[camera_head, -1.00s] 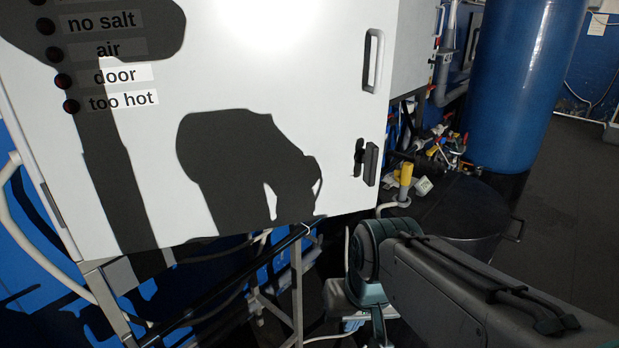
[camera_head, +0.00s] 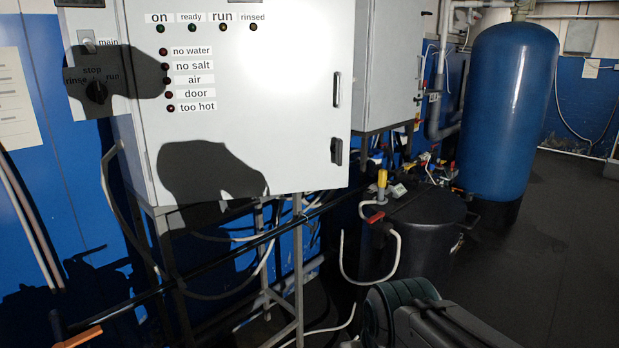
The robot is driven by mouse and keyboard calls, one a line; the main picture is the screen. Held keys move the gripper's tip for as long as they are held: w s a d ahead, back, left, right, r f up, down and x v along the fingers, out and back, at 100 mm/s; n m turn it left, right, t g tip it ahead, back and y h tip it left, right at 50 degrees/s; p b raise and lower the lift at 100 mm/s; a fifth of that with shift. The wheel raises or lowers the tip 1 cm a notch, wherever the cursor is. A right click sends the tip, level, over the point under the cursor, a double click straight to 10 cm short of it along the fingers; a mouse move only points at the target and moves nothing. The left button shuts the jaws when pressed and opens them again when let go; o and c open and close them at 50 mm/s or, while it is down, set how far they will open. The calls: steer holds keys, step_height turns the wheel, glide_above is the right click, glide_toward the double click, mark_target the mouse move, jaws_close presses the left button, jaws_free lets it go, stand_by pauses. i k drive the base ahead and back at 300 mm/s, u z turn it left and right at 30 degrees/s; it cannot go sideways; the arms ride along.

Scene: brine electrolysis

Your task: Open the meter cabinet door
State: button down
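A large white cabinet (camera_head: 240,90) stands at the centre left, with labelled indicator lamps on its front. Its door looks shut. A slim upright handle (camera_head: 337,89) sits near the door's right edge, and a dark latch (camera_head: 337,151) is below it. A second grey-white cabinet (camera_head: 388,65) stands behind it to the right; its front is seen at a slant. No label tells which one is the meter cabinet. My arm shows at the bottom right, well below and in front of the cabinets. My gripper is out of view.
A black tub (camera_head: 420,240) with a hose and a yellow-topped fitting stands right of the cabinet. A tall blue tank (camera_head: 508,110) is behind it. Metal legs and pipes fill the space under the cabinet. The dark floor (camera_head: 560,230) at right is open.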

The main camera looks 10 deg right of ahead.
mark_target(230, 99)
steer(key=z, duration=0.65)
steer(key=i, duration=0.6)
steer(key=z, duration=0.85)
steer(key=i, duration=0.85)
steer(key=u, duration=0.8)
steer(key=i, duration=0.8)
steer(key=u, duration=0.9)
